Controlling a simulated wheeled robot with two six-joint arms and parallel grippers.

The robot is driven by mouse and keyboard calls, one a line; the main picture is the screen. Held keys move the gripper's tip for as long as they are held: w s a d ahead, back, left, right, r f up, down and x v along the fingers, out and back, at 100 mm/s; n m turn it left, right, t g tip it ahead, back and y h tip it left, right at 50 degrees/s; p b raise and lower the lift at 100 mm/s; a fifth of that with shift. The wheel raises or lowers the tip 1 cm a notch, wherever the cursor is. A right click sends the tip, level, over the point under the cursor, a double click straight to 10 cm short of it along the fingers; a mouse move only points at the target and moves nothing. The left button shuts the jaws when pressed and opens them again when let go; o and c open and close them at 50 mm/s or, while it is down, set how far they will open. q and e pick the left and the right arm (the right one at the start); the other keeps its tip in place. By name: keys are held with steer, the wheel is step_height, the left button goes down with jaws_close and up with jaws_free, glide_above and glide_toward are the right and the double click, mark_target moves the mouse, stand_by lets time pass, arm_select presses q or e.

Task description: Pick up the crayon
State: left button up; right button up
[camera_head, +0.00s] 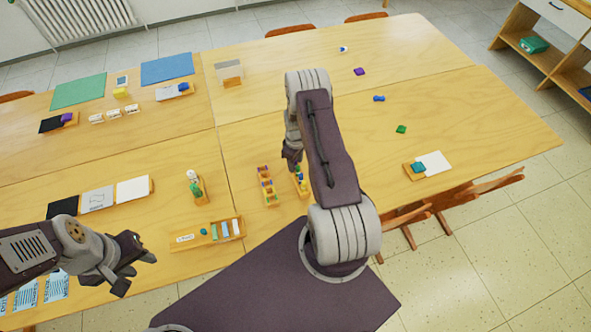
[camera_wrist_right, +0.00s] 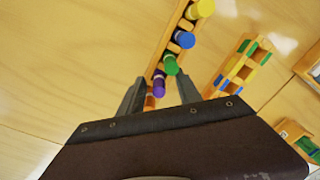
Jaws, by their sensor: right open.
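A wooden rack (camera_wrist_right: 184,24) holds several thick crayons in a row. In the right wrist view these are a yellow crayon (camera_wrist_right: 202,9), a blue crayon (camera_wrist_right: 184,39), a green crayon (camera_wrist_right: 171,65), a purple crayon (camera_wrist_right: 159,84) and an orange one (camera_wrist_right: 150,102) nearest my palm. My right gripper (camera_wrist_right: 160,82) is open, its fingers on either side of the rack's near end, by the purple and orange crayons. How far above them it is, I cannot tell. In the head view the rack (camera_head: 302,186) is partly hidden by my right arm. My left gripper (camera_head: 138,266) is open and empty.
A second wooden rack (camera_head: 268,187) stands just left of the first. Blue, green and purple pieces lie scattered on the right table, which is mostly clear.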

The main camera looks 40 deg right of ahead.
steer(key=shift+f, duration=0.15)
steer(key=shift+w, duration=0.15)
steer(key=c, duration=0.3)
steer(key=shift+f, duration=0.1)
jaws_close()
